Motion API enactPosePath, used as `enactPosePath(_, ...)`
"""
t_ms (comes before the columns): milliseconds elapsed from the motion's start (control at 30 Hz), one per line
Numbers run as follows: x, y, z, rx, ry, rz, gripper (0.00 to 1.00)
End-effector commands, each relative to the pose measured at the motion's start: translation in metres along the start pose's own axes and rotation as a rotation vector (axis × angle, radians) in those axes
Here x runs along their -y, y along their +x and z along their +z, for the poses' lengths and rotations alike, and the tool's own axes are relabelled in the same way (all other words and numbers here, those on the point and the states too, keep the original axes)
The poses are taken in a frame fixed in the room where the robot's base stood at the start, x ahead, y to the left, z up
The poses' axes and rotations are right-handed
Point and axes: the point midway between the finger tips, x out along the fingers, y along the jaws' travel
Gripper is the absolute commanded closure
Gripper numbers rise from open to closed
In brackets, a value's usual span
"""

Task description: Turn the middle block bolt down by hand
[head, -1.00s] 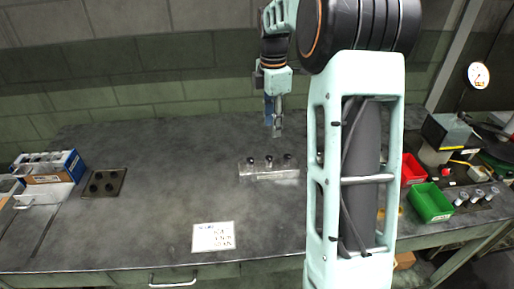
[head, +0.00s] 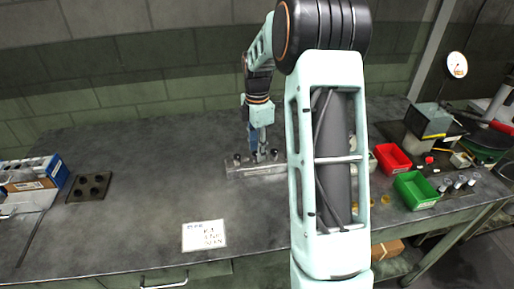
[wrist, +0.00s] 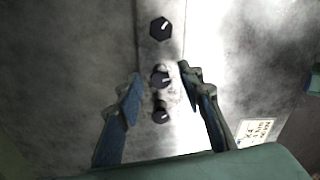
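The metal block (head: 240,168) lies on the bench with three dark bolts in a row. In the wrist view, the middle bolt (wrist: 160,79) has a black head with a pale mark pointing right. The outer bolts (wrist: 160,28) and (wrist: 160,115) stand above and below it in that picture. My gripper (wrist: 160,74) is open, with one finger on each side of the middle bolt and a gap to both. In the head view, my gripper (head: 258,156) reaches down at the block and hides the middle bolt. I cannot tell the exact fingertip height against the bolt head.
A printed card (head: 204,236) lies in front of the block. A dark plate with several holes (head: 89,187) and a blue-white box (head: 35,175) are at left. Red (head: 392,158) and green (head: 416,190) bins stand at right. The bench around the block is clear.

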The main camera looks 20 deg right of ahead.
Motion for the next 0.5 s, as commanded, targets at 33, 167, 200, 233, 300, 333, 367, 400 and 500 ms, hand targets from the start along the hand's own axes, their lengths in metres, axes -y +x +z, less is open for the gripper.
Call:
enactPosePath(33, 0.0000, 0.0005, 0.0000, 0.000, 0.000, 0.000, 0.65)
enactPosePath(167, -0.0001, 0.0003, 0.0000, 0.000, 0.000, 0.000, 0.65)
enactPosePath(200, -0.0001, 0.0002, 0.0000, 0.000, 0.000, 0.000, 0.65)
enactPosePath(233, -0.0002, 0.0002, 0.0000, 0.000, 0.000, 0.001, 0.67)
enactPosePath(300, -0.0002, 0.0001, 0.0000, 0.000, 0.000, 0.001, 0.75)
enactPosePath(333, -0.0002, 0.0001, 0.0000, 0.000, 0.000, 0.001, 0.78)
enactPosePath(367, -0.0002, 0.0001, 0.0000, 0.000, 0.000, 0.001, 0.82)
enactPosePath(400, -0.0002, 0.0000, 0.0000, 0.000, 0.000, 0.001, 0.86)
enactPosePath(500, -0.0002, 0.0000, -0.0001, 0.000, 0.000, 0.001, 0.97)
